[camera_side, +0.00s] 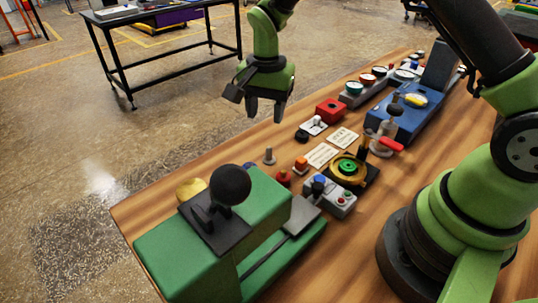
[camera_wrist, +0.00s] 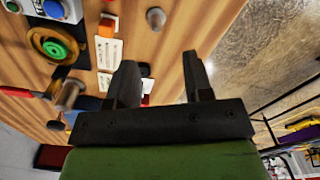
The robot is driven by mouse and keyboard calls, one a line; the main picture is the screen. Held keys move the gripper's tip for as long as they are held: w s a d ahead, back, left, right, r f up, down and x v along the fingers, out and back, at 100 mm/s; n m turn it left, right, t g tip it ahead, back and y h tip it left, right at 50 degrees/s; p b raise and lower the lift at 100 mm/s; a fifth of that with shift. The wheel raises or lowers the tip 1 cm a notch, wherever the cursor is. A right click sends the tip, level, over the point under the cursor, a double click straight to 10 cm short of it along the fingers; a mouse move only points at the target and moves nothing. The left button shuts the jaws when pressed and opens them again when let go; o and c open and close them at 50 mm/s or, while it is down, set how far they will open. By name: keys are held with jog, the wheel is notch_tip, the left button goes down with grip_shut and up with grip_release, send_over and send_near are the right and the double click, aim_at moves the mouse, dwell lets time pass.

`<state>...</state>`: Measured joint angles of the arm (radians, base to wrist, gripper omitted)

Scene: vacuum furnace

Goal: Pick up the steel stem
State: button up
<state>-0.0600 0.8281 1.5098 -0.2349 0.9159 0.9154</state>
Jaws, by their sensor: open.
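The steel stem (camera_side: 269,156) is a small grey upright post with a wider base. It stands on the wooden table, left of the paper labels and behind the green machine. In the wrist view a short grey round-topped piece (camera_wrist: 155,17) near the top appears to be the same stem. My gripper (camera_side: 265,107) is open and empty, raised above the far left edge of the table and well above the stem. In the wrist view its two black fingers (camera_wrist: 160,62) are apart with nothing between them.
The green machine with a black ball (camera_side: 230,186) stands in front of the stem. An orange button (camera_side: 301,164), paper labels (camera_side: 321,155), a green button in a gold ring (camera_side: 347,167) and a black knob (camera_side: 301,136) are nearby. A red box (camera_side: 330,111) stands farther back.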

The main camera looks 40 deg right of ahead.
aim_at(269, 147)
notch_tip(269, 147, down, 6)
jog(key=shift+w+r, duration=0.1)
jog(key=shift+r, duration=0.05)
jog(key=shift+d+f, duration=0.2)
jog(key=shift+f, duration=1.2)
jog(key=shift+d+f, duration=0.2)
jog(key=shift+f, duration=1.15)
grip_shut()
